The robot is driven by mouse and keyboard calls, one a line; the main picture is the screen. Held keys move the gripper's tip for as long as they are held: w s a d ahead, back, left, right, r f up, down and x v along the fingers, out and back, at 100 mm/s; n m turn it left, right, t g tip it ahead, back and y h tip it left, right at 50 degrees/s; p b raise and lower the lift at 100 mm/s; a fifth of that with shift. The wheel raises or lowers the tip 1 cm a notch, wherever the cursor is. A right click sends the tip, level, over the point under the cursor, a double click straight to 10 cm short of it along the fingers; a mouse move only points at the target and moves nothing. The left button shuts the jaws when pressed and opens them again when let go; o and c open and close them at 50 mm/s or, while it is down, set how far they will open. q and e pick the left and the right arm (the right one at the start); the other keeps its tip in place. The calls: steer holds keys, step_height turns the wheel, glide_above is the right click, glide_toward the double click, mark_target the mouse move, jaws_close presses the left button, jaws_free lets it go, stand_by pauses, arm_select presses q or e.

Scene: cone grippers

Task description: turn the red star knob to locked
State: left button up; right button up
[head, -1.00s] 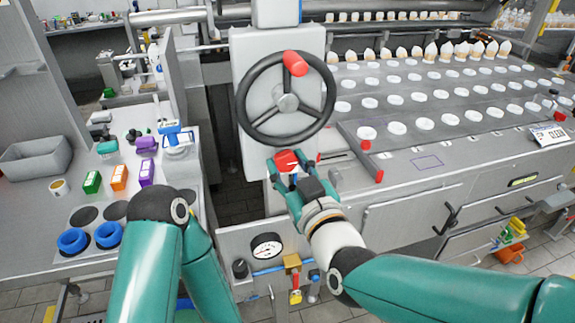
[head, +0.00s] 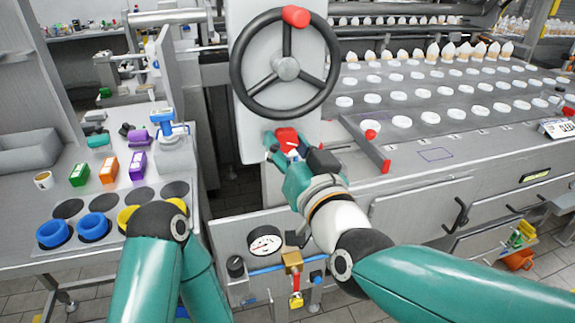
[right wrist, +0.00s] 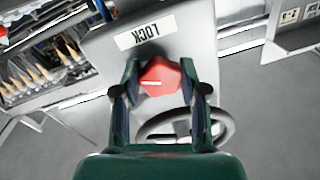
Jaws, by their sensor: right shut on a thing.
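The red star knob (head: 287,138) sits on the pale panel below the large handwheel in the head view. My right gripper (head: 288,150) is at it, with its fingers on either side. In the right wrist view the knob (right wrist: 164,78) is held between the two fingers of my right gripper (right wrist: 162,88). A short white line on the knob lies roughly crosswise in that view. A LOCK label (right wrist: 146,33), upside down there, is on the panel beyond the knob. My left arm shows at the lower left of the head view, but its gripper does not show.
The black handwheel (head: 241,88) with a red handle is just above the knob. A red-tipped lever (head: 384,165) stands close to the right. A gauge (head: 264,241) and a brass valve (head: 292,261) are below. Blue rings (head: 93,228) and coloured boxes are on the left bench.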

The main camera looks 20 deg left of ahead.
steer(key=m+b, duration=0.4)
steer(key=shift+f+t, duration=0.3)
steer(key=m+b, duration=0.2)
steer(key=shift+s+a+r+m, duration=0.1)
steer(key=shift+m, duration=0.3)
steer(key=m+b, duration=0.2)
steer(key=m, duration=0.1)
steer(key=shift+m+t, duration=0.3)
steer(key=shift+m, duration=0.1)
steer(key=shift+r+m+h+b, duration=0.1)
steer(key=shift+m+h+b, duration=0.45)
steer(key=shift+m, duration=1.15)
steer(key=o, duration=1.1)
steer(key=shift+o, duration=0.2)
steer(key=shift+r, duration=0.1)
